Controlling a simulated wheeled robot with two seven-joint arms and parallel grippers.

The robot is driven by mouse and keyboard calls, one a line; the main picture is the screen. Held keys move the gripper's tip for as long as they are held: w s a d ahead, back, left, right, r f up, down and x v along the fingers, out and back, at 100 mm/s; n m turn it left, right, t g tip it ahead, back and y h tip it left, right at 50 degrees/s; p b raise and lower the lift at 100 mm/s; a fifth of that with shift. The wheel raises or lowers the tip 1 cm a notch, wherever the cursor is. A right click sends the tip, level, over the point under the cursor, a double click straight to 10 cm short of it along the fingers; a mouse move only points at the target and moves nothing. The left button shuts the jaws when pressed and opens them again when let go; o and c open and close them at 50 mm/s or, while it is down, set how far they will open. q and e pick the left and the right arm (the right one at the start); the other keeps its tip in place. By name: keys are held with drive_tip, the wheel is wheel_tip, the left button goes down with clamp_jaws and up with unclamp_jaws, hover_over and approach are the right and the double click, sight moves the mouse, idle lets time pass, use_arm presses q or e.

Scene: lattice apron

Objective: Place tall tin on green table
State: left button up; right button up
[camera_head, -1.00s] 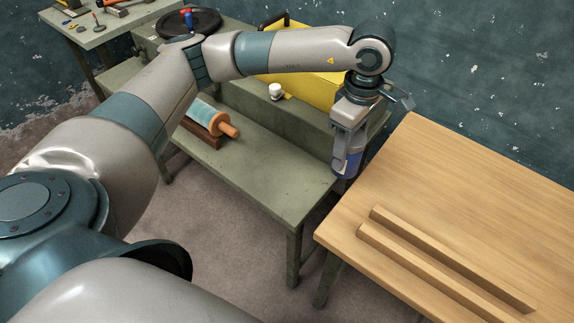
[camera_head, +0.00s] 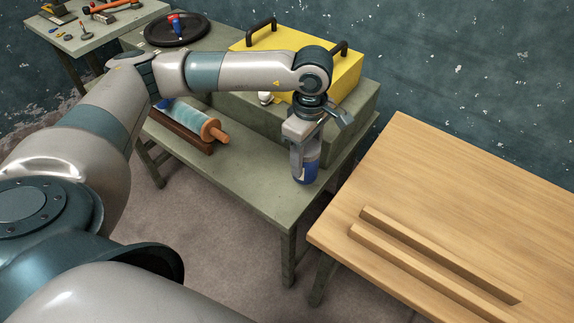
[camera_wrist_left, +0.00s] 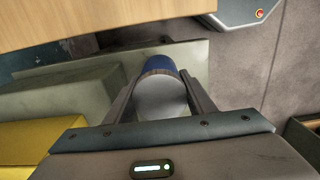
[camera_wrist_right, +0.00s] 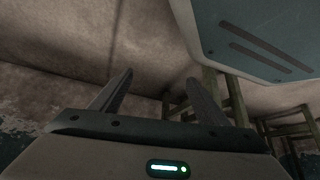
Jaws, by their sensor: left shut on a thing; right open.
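The tall tin (camera_head: 306,172), blue with a pale label, is upright in my left gripper (camera_head: 304,158). My left gripper is shut on it, and the tin also shows between the fingers in the left wrist view (camera_wrist_left: 161,92). In the head view the tin is over the right part of the green table (camera_head: 250,182); I cannot tell whether its base touches the top. My right gripper (camera_wrist_right: 157,88) is open and empty in the right wrist view, with floor and table legs beyond it.
A yellow box (camera_head: 335,78) with black handles stands on the raised back shelf. A rolling-pin-like roller (camera_head: 200,124) lies left on the green table. A wooden table (camera_head: 450,190) with two wooden rails stands to the right, across a gap. The green table's front is clear.

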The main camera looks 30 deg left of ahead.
use_arm(q)
drive_tip(key=a+f, duration=0.1)
drive_tip(key=a, duration=0.2)
drive_tip(key=s+a+f+p, duration=0.1)
drive_tip(key=shift+s+a+f, duration=0.1)
drive_tip(key=shift+a+f, duration=0.05)
drive_tip(key=shift+f, duration=0.2)
use_arm(e)
drive_tip(key=shift+g+h, duration=0.3)
drive_tip(key=shift+g, duration=0.5)
drive_tip(key=s, duration=0.1)
drive_tip(key=s+d+f, duration=0.1)
drive_tip(key=s, duration=0.1)
drive_tip(key=s+d, duration=0.1)
drive_tip(key=shift+s+f, duration=0.35)
drive_tip(key=shift+s, duration=0.05)
drive_tip(key=shift+d, duration=0.1)
use_arm(q)
wheel_tip(320, 180, down, 4)
drive_tip(key=shift+p, duration=0.8)
drive_tip(key=shift+f, duration=0.1)
drive_tip(key=o, duration=1.1)
use_arm(e)
drive_tip(key=shift+g, duration=0.6)
drive_tip(key=s, duration=0.1)
drive_tip(key=s+d, duration=0.1)
drive_tip(key=s, duration=0.1)
drive_tip(key=s+f, duration=0.1)
drive_tip(key=s, duration=0.1)
drive_tip(key=shift+d, duration=0.3)
